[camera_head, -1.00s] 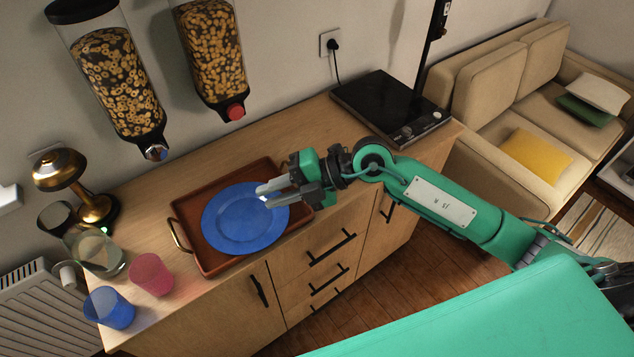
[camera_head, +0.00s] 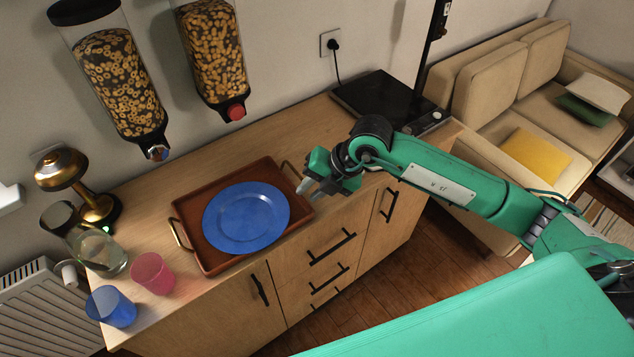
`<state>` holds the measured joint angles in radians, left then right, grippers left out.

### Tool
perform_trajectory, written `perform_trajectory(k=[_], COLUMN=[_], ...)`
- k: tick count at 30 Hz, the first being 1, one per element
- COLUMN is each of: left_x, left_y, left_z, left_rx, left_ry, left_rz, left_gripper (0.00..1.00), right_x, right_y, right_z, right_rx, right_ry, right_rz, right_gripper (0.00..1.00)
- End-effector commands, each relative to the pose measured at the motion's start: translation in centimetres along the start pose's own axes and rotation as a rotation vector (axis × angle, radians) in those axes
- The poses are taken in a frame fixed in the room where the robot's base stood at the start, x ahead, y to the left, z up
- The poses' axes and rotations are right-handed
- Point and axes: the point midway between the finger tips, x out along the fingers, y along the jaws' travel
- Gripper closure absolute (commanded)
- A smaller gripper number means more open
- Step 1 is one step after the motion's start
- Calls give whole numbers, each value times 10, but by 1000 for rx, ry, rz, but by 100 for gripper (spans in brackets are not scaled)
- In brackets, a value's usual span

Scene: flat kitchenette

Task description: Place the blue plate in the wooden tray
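The blue plate (camera_head: 246,218) lies inside the wooden tray (camera_head: 213,262), a reddish-brown tray with brass handles on the counter. The plate covers most of the tray floor. My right gripper (camera_head: 304,188) is to the right of the plate, near the tray's right edge, and is apart from the plate. Its fingers point left and show a gap between them, with nothing held. My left gripper is not in view.
A pink cup (camera_head: 152,273), a blue cup (camera_head: 111,307) and a clear glass jar (camera_head: 104,254) stand left of the tray, near a brass lamp (camera_head: 68,178). A black hob (camera_head: 385,103) is at the counter's right end. Cereal dispensers (camera_head: 120,80) hang above.

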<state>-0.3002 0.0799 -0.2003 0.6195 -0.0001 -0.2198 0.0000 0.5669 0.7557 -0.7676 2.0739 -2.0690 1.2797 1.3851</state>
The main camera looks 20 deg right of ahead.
Motion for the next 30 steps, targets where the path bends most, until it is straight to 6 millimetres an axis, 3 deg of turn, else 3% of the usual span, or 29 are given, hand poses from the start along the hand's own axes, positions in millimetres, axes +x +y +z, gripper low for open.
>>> perform_trajectory(k=[15, 21, 30], left_x=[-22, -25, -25], left_y=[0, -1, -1], left_z=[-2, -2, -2], left_rx=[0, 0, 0], left_ry=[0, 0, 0], left_rz=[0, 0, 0], left_gripper=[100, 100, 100], right_x=[96, 114, 117], right_y=[1, 0, 0], right_z=[-1, -1, -1], right_rx=[1, -1, -1], right_ry=[3, 2, 1], right_rz=[-1, 0, -1], right_gripper=[78, 78, 78])
